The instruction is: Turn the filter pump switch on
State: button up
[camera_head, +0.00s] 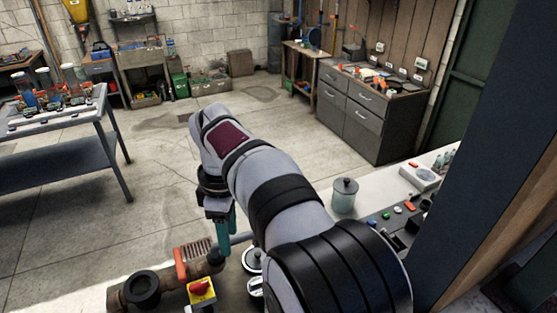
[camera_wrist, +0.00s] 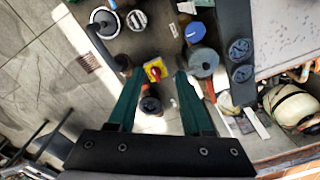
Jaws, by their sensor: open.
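The switch, a red rotary knob on a yellow plate (camera_head: 201,290), is at the bottom of the head view, in front of brown pipework. In the wrist view, the switch (camera_wrist: 155,69) shows between my two teal fingers, farther from the camera than they are; the exact gap is not clear. My gripper (camera_wrist: 157,78) is open and empty. In the head view, my gripper (camera_head: 226,235) points down, above and a little right of the switch, partly covered by my arm. Which way the knob is turned cannot be told.
A brown pipe with a dark round opening (camera_head: 141,289) and an orange clamp-like part (camera_head: 180,264) stand close to the switch. Round gauges (camera_head: 254,259) lie to the right. A lidded jar (camera_head: 344,195) stands on the pale counter farther right. The concrete floor behind is open.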

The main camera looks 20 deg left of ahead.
aim_at(198, 285)
jog(key=s+a+f+n, duration=0.3)
jog(key=a+f+n, duration=0.25)
jog(key=a, duration=0.45)
jog(key=shift+n, duration=0.25)
jog(key=f, duration=1.4)
jog(key=shift+w+d+f, duration=0.1)
jog(key=shift+w+d, duration=0.05)
jog(key=shift+d, duration=0.05)
grip_shut()
